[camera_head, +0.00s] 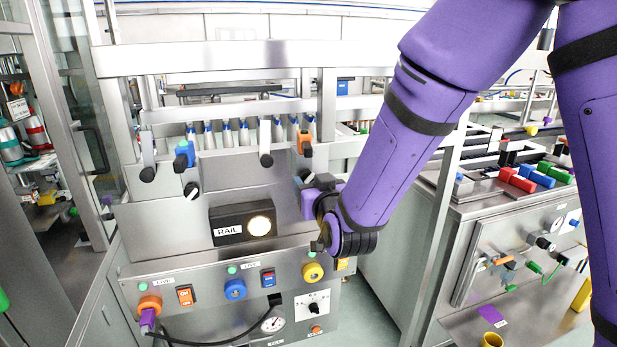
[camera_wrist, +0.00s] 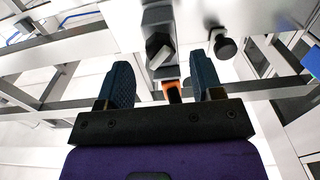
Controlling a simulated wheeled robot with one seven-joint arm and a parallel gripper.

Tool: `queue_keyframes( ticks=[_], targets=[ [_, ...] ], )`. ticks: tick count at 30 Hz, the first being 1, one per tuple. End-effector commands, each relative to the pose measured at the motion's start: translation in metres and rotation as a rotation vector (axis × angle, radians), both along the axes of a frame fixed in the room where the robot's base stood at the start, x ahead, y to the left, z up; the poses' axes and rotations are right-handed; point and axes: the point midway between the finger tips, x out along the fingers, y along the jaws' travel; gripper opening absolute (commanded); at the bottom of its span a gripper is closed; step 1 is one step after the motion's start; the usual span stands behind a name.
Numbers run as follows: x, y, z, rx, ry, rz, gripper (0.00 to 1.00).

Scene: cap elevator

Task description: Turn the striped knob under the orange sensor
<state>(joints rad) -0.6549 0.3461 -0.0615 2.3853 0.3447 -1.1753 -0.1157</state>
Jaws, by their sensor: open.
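The orange sensor (camera_head: 305,143) sits on the right part of the machine's upper rail. The striped knob (camera_head: 307,176), black with a pale stripe, is just below it and is partly covered by my gripper (camera_head: 320,184). In the wrist view my gripper (camera_wrist: 163,80) is open, with two dark blue fingers apart and nothing held. The striped knob (camera_wrist: 158,48) shows there beyond and between the fingertips, apart from them. An orange part (camera_wrist: 173,91), apparently the sensor, shows between the fingers.
A blue sensor (camera_head: 184,154) with another striped knob (camera_head: 192,189) is on the left. A black-ended lever (camera_head: 266,158) hangs left of the orange sensor. The RAIL box (camera_head: 242,225) and a panel with coloured knobs, including a yellow one (camera_head: 313,272), lie below.

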Motion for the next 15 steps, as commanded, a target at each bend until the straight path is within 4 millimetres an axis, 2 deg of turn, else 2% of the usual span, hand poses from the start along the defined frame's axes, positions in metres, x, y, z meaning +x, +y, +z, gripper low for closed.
queue_keyframes(
  ticks=[6, 15],
  targets=[
    [0.028, 0.008, 0.0, 0.0, 0.0, -0.001, 0.6],
    [0.039, 0.011, 0.0, 0.0, 0.001, 0.0, 0.6]
  ],
)
